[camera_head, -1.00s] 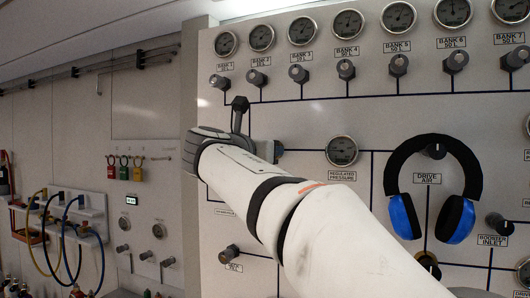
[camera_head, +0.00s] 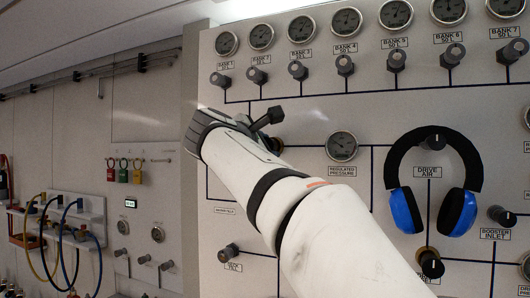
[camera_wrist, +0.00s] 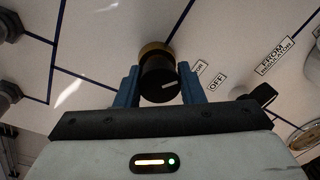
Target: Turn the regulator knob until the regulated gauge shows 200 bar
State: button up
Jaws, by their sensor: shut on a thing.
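The regulator knob (camera_wrist: 158,79) is black with a brass collar and a pale pointer mark. In the wrist view it sits between the two blue fingers of my gripper (camera_wrist: 160,88), which is shut on it. A partly hidden label beside it ends in "OR". In the head view my wrist hides most of the gripper and knob. The regulated gauge (camera_head: 341,146) is a round dark dial above the label "REGULATED PRESSURE", right of my wrist. Its needle is too small to read surely.
A row of bank gauges and bank knobs (camera_head: 345,66) runs above my arm. Blue and black ear defenders (camera_head: 405,212) hang around the drive air knob (camera_head: 434,139) at right. Another brass-collared knob (camera_head: 430,263) is below them. A black handle (camera_wrist: 258,95) is right of my gripper.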

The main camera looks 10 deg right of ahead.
jog(key=shift+r+m+b, duration=0.2)
jog(key=shift+m+b, duration=0.45)
jog(key=shift+m, duration=1.05)
jog(key=shift+s, duration=0.1)
jog(key=o, duration=0.9)
jog(key=shift+f, duration=0.1)
jog(key=shift+o, duration=0.2)
jog(key=b+v, duration=0.2)
jog(key=v, duration=0.5)
jog(key=shift+s+a, duration=0.25)
jog(key=shift+s, duration=0.05)
dwell(0.7)
